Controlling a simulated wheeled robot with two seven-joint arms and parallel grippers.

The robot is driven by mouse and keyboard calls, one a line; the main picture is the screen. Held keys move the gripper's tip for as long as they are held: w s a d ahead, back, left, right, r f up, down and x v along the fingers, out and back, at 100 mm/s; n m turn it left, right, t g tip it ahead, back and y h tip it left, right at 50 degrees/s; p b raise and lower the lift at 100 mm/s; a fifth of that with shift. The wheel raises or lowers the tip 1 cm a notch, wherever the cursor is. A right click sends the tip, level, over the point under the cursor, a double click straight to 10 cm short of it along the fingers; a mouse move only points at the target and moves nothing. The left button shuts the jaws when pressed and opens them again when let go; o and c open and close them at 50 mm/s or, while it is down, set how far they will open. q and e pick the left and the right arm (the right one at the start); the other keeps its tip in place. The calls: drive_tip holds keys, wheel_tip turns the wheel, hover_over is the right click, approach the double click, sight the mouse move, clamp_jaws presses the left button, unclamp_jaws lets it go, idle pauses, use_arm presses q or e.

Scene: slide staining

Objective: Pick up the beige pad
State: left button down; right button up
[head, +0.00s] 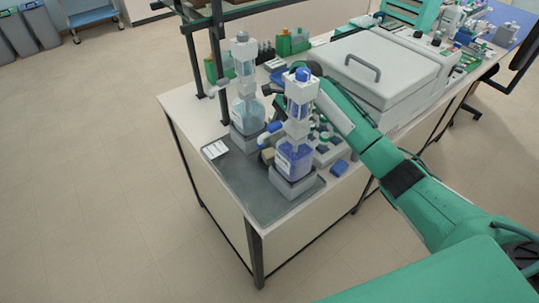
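A small beige pad (267,156) shows at the left side of the front bottle, on the bench near the grey tray. It is small in the head view and partly hidden by the bottle and its base. My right arm reaches in from the right across the bench, and its far end passes behind the front bottle's top. Dark parts at that end, probably my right gripper (271,90), show left of the bottle neck, well above and behind the pad. The fingers are too hidden to read. My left gripper is not in view.
The front bottle with purple liquid (294,160) and another with pale blue liquid (248,115) stand on grey bases. A grey tray (236,180) lies at the bench's front corner, with white slides (215,149). A blue pad (339,168) lies right. A large white lidded box (385,65) stands behind.

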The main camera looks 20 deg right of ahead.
sight(271, 152)
drive_tip(key=x, duration=0.2)
drive_tip(key=shift+a+f, duration=0.1)
drive_tip(key=shift+f, duration=0.3)
drive_tip(key=p+x, duration=0.2)
drive_tip(key=x, duration=0.2)
drive_tip(key=shift+f, duration=0.7)
drive_tip(key=c, duration=0.7)
drive_tip(key=shift+r, duration=0.1)
drive_tip(key=shift+r+b, duration=1.6)
drive_tip(key=shift+r, duration=8.35)
drive_tip(key=shift+o, duration=0.2)
